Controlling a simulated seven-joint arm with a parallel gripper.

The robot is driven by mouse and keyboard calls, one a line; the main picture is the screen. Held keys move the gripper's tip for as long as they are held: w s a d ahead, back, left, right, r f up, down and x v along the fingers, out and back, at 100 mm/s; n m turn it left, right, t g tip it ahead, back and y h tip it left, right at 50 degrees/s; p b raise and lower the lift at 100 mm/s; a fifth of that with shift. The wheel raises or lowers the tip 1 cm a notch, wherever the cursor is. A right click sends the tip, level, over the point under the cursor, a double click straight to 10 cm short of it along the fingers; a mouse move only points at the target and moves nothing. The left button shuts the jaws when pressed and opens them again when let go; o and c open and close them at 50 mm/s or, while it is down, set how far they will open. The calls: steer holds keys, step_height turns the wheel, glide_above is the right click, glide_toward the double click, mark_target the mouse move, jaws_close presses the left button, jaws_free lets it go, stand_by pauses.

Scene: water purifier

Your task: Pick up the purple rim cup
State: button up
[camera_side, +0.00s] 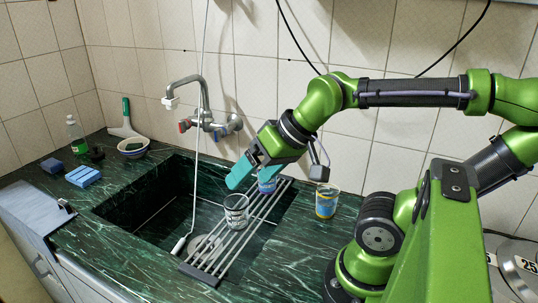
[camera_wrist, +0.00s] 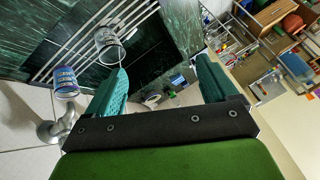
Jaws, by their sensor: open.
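My gripper (camera_side: 254,174) is open and empty, its teal fingers tilted down above the rack over the sink. In the wrist view my gripper (camera_wrist: 162,72) has its two fingers wide apart with nothing between them. A blue cup (camera_side: 267,185) stands close to the fingers on the rack, partly hidden by them. It also shows in the wrist view (camera_wrist: 66,84), left of the left finger. A clear cup with a dark band (camera_side: 236,213) stands on the rack nearer the camera. A yellow-and-blue cup (camera_side: 326,203) stands on the counter.
The metal rack (camera_side: 215,252) bridges the dark green sink (camera_side: 150,205). A faucet (camera_side: 205,122) with a hanging hose rises at the back. Blue sponges (camera_side: 83,177), a bowl (camera_side: 133,147) and a green bottle (camera_side: 75,134) are at the left. The front counter is clear.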

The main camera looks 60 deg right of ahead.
steer(key=shift+o, duration=0.3)
steer(key=w+d+f+m+g+h, duration=0.2)
steer(key=w+d+m+h, duration=0.25)
steer(key=d, duration=0.55)
steer(key=w+d+f+m+g+h, duration=0.3)
steer(key=w+d+m+h, duration=0.15)
steer(key=d, duration=0.45)
steer(key=shift+m+y, duration=0.3)
steer(key=shift+y, duration=0.1)
steer(key=x, duration=1.1)
steer(key=shift+s+d, duration=0.15)
steer(key=shift+s, duration=0.05)
steer(key=shift+x, duration=2.6)
steer(key=shift+s+d+r, duration=0.1)
steer(key=shift+d, duration=0.05)
steer(key=c, duration=1.3)
